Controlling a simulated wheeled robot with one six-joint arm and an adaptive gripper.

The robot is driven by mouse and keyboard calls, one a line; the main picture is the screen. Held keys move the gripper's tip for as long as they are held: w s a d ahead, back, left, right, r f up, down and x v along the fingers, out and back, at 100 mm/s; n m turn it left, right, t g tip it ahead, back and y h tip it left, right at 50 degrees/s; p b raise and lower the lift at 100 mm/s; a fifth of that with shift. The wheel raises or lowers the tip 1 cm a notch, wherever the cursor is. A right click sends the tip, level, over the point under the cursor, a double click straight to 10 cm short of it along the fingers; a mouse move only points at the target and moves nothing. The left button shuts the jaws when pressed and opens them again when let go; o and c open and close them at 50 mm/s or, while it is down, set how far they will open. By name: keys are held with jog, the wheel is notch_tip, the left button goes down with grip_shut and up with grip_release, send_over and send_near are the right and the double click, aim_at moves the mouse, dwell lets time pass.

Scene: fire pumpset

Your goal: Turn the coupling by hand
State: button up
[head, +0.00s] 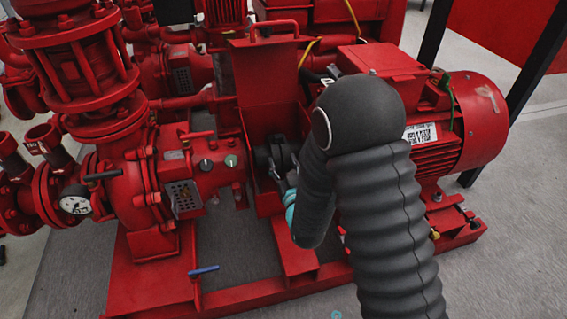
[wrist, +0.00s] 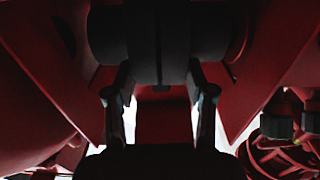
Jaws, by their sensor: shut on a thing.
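The coupling (head: 270,158) is a dark ribbed cylinder between the red pump and the red motor, under the raised red guard. In the wrist view the coupling (wrist: 158,40) fills the top middle and looks nearly black. My gripper (wrist: 160,85) has its two fingers on either side of the coupling's central part, shut on it.
The red guard (head: 268,85) with a handle stands upright behind the coupling. The pump (head: 135,195) with a gauge is on the left, and the motor (head: 465,120) on the right. A red base frame (head: 235,300) runs along the front, with grey floor before it.

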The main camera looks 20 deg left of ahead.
jog(key=shift+s+f, duration=0.1)
jog(key=shift+f, duration=0.1)
jog(key=o, duration=1.2)
jog(key=shift+c, duration=0.2)
jog(key=shift+r, duration=0.1)
jog(key=v, duration=0.7)
jog(key=shift+s, duration=0.2)
jog(key=shift+d, duration=0.1)
